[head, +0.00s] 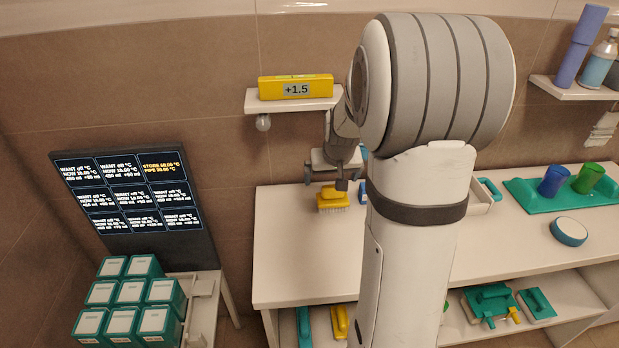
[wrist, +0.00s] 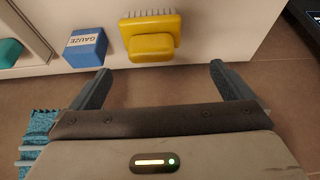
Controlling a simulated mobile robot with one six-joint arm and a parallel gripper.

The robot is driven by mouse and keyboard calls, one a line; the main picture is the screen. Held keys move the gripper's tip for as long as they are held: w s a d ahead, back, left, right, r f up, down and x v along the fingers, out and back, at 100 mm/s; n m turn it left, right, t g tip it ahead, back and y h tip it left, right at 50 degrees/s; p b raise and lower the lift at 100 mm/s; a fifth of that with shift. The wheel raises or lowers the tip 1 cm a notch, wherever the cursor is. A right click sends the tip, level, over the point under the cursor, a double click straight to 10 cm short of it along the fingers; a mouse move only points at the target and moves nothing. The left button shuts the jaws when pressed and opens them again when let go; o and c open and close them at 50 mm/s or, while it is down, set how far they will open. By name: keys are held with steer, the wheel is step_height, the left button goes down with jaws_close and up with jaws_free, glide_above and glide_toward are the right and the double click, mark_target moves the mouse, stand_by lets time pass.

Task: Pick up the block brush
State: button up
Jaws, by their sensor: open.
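The block brush is yellow with pale bristles. In the head view the brush (head: 332,199) rests on the white counter near its back left. In the wrist view the brush (wrist: 152,45) lies just beyond my fingertips, roughly centred between them, with its bristles facing away. My gripper (head: 335,180) is open and empty over the brush, with a gap left between them. In the wrist view my gripper's (wrist: 159,70) two fingers are spread wider than the brush, and neither touches it. My arm hides part of the counter in the head view.
A blue gauze box (wrist: 87,47) stands close beside the brush. A shelf (head: 290,104) carrying a yellow display (head: 296,87) is above. A teal mat (head: 530,206) with cups and a round teal-sided item (head: 569,231) are at right. Counter space in front of the brush is clear.

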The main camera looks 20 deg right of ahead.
mark_target(333, 186)
steer(key=shift+w+d+f, duration=0.6)
steer(key=shift+w+d, duration=0.1)
steer(key=shift+d, duration=0.1)
steer(key=x, duration=0.2)
steer(key=shift+w+f, duration=0.1)
steer(key=shift+f, duration=0.2)
steer(key=x, duration=0.3)
steer(key=p+x, duration=0.1)
steer(key=shift+a+f, duration=0.1)
steer(key=shift+f, duration=0.45)
steer(key=shift+s, duration=0.2)
